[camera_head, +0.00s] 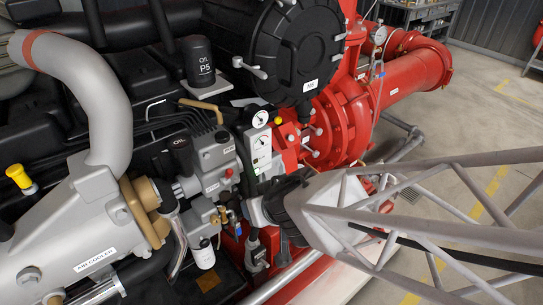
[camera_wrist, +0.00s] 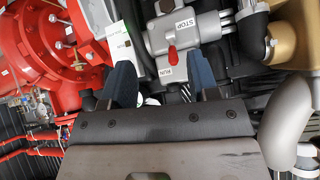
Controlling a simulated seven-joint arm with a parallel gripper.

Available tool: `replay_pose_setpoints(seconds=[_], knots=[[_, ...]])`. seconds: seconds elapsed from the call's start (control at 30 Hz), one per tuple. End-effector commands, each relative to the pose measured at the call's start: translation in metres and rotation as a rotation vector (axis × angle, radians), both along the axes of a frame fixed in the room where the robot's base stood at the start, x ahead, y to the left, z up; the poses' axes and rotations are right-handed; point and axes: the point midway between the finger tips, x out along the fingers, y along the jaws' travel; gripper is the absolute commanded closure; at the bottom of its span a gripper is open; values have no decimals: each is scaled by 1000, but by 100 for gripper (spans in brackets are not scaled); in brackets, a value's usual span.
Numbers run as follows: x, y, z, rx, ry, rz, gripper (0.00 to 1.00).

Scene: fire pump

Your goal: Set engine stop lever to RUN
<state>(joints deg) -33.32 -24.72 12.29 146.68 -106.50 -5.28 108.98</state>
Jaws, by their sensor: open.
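The grey stop-lever housing (camera_wrist: 188,32) is in the upper middle of the wrist view, with a white STOP label (camera_wrist: 184,24) on it. A red part with a RUN label (camera_wrist: 171,72) is below it. I cannot clearly make out the lever's position. In the head view the grey housing (camera_head: 212,156) is in the middle, with a small red spot on its right side. My gripper (camera_wrist: 160,62) is open and empty, its blue fingers either side of the red part in the picture. I cannot tell the depth between them. In the head view my arm hides the fingers.
A white panel with gauges (camera_head: 260,140) stands right of the housing. Red pump piping (camera_head: 400,80) is behind. Open floor lies at right.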

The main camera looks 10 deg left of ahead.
Motion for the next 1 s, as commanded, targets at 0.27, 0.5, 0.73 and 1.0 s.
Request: replay_pose_setpoints(seconds=[0.27,0.5,0.73,1.0], knots=[[0,0,0,1,0,-1,53],[-6,8,-6,38,47,-2,90],[-26,37,-23,178,203,-8,100],[-53,86,-37,451,434,-36,100]])
